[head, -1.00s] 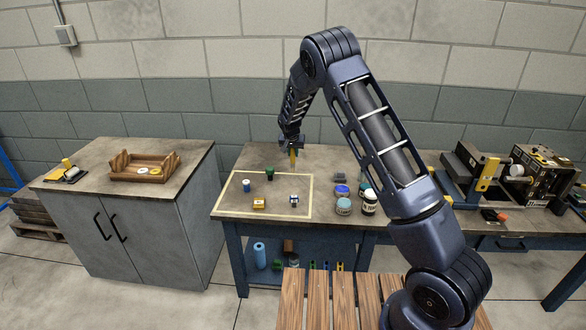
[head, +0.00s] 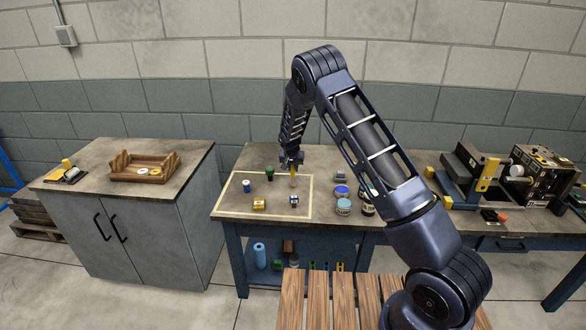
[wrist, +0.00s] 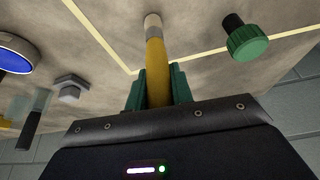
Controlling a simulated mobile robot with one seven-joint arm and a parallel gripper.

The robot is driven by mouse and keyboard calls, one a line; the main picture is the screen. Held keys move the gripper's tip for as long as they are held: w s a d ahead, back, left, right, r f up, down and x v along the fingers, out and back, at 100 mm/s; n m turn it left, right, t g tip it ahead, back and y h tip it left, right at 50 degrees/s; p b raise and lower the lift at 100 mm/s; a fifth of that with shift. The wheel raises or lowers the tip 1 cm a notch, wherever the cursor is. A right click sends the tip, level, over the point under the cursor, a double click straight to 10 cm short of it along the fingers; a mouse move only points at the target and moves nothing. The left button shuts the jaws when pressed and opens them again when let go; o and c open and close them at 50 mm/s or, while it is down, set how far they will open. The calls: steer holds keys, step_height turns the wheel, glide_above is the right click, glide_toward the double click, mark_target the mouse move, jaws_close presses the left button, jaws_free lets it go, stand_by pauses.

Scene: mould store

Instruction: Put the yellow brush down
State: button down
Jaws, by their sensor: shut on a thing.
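The yellow brush (head: 294,178) is upright in my gripper (head: 291,163), pale tip downward. In the wrist view the brush (wrist: 156,62) shows its yellow handle, a grey band and a pale end between the green fingertips of my gripper (wrist: 152,92), which is shut on it. The tip appears over the inside of the pale-yellow outlined area (head: 226,202) on the table, near its back right corner. I cannot tell whether the tip touches the table.
A green-topped knob (head: 270,174), blue cylinder (head: 246,186), yellow block (head: 259,204) and small blue-and-white item (head: 294,201) are around the outlined area. Paint jars (head: 343,207) and a hex nut (wrist: 71,88) are to its right. The outline's middle is bare.

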steer(key=shift+f, duration=0.1)
steer(key=c, duration=1.2)
jaws_free()
steer(key=shift+c, duration=0.2)
steer(key=v, duration=1.2)
steer(key=shift+d+r, duration=0.1)
steer(key=shift+r, duration=0.15)
